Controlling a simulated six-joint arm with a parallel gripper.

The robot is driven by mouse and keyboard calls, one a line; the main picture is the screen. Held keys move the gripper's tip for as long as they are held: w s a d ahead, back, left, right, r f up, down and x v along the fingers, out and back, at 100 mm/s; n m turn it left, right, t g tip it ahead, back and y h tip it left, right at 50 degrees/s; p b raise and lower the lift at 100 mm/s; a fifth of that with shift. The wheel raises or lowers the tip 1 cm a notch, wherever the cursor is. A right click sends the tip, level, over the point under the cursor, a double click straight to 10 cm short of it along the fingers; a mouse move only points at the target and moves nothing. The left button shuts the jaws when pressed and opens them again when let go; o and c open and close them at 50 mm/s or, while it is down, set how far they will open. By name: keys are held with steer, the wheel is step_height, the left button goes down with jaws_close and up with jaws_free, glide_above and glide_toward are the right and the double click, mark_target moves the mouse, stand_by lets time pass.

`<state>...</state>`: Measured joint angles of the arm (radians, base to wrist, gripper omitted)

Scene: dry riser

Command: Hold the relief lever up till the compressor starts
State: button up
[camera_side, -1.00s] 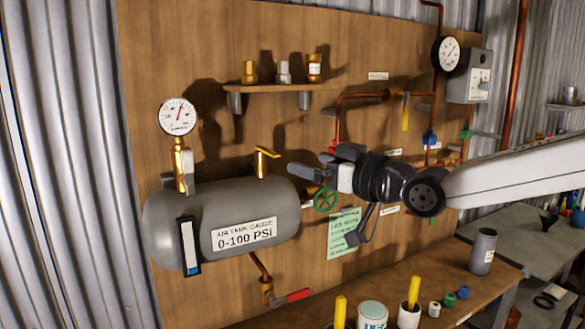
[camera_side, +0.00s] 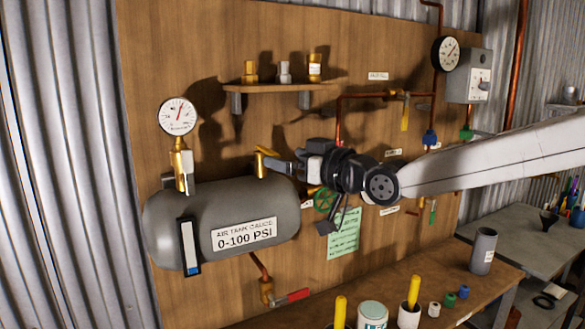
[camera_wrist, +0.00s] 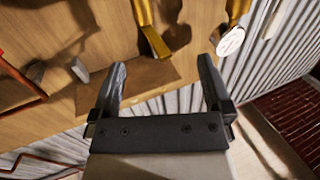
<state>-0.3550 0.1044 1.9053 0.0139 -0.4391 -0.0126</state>
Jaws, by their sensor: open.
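The brass relief valve (camera_side: 261,166) stands on top of the grey air tank (camera_side: 165,215), with its brass lever (camera_side: 267,153) sticking out to the right. My gripper (camera_side: 271,167) is open and empty, its tips close to the right of the valve, just below the lever's end. In the wrist view the lever (camera_wrist: 157,44) appears beyond my open fingers (camera_wrist: 163,65), in line with the gap between them. I cannot tell whether they touch it. The tank's dial gauge (camera_side: 178,117) stands on a brass fitting at the tank's left; it also shows in the wrist view (camera_wrist: 231,42).
A small shelf (camera_side: 275,88) with fittings is above the tank. A green handwheel (camera_side: 325,200) and a green note (camera_side: 344,235) are close below my wrist. Copper pipes (camera_side: 339,118) run on the board to the right. A red-handled valve (camera_side: 291,297) hangs below.

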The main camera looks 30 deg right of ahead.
mark_target(272, 152)
steer(key=shift+x, duration=2.3)
jaws_close()
